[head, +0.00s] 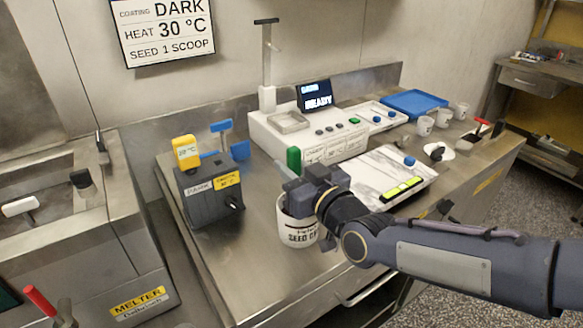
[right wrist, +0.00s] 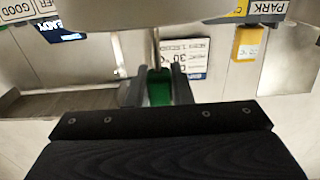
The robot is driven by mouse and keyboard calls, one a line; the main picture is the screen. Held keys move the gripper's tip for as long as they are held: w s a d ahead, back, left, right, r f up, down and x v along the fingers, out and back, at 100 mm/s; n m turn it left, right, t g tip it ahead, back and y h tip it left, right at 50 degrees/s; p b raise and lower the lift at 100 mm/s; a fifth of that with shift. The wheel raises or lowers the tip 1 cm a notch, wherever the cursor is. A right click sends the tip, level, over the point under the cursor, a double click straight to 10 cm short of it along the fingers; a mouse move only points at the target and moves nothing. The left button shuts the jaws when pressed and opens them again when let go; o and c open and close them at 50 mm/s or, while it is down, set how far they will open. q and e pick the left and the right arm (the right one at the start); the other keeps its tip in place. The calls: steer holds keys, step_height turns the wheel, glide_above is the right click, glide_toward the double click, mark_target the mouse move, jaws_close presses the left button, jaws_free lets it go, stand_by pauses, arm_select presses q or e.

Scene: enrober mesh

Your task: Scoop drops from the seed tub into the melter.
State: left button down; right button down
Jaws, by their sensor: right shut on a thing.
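The seed tub (head: 298,234) is a white tub with dark lettering, standing on the steel counter in the middle of the head view. My right gripper (head: 300,184) is over the tub's mouth, shut on the green handle of a scoop (head: 293,159). The green handle (right wrist: 159,87) also shows between the fingers (right wrist: 157,86) in the right wrist view. The scoop's bowl and the drops inside the tub are hidden by the gripper and the rim. The melter (head: 140,301) is the steel unit at the lower left, with a yellow label. My left gripper is not in view.
A dark box marked PARK (head: 212,198) stands left of the tub. A white machine (head: 310,135) with a small screen is behind it. A marble-look slab (head: 385,172), blue tray (head: 414,103) and white cups (head: 425,126) lie to the right. A wall sign (head: 162,30) reads SEED 1 SCOOP.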

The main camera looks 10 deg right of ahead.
step_height(320, 180, up, 10)
steer(key=p, duration=0.6)
steer(key=shift+f, duration=0.1)
steer(key=shift+s+f, duration=0.1)
stand_by(0.4)
